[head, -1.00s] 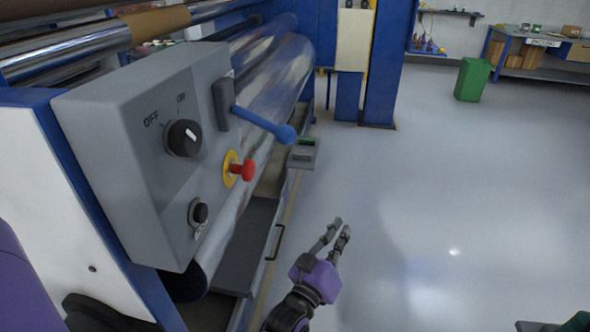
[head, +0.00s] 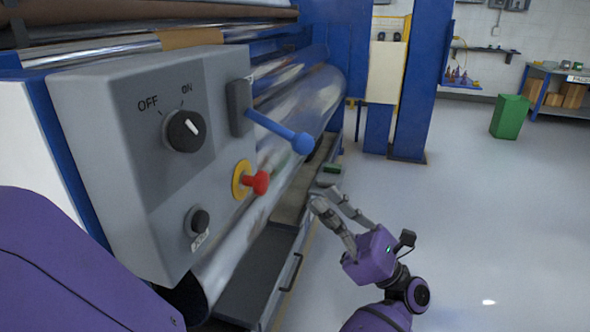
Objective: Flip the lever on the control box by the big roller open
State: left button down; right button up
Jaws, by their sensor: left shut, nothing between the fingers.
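The grey control box (head: 140,215) stands at the left, beside the big shiny roller (head: 315,98). Its blue lever (head: 273,127) comes out of a dark mount at the upper right of the panel. The lever points right and slightly down and ends in a blue ball. My left gripper (head: 324,198) is shut and empty, below and slightly right of the ball, with a visible gap between them. Nothing hides the lever. My right gripper is not in view.
The panel also has a black OFF/ON knob (head: 185,131), a red button (head: 257,183) on a yellow ring and a small black knob (head: 200,221). A blue post (head: 418,80) stands behind. The floor (head: 490,200) at the right is clear up to a green bin (head: 510,117).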

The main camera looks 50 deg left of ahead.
aim_at(283, 131)
pick_arm(q)
jog(key=shift+s+n, duration=0.3)
jog(key=shift+n, duration=0.2)
jog(key=p+x, duration=0.3)
jog(key=x, duration=0.7)
jog(key=shift+p, duration=0.3)
jog(key=shift+d, duration=0.15)
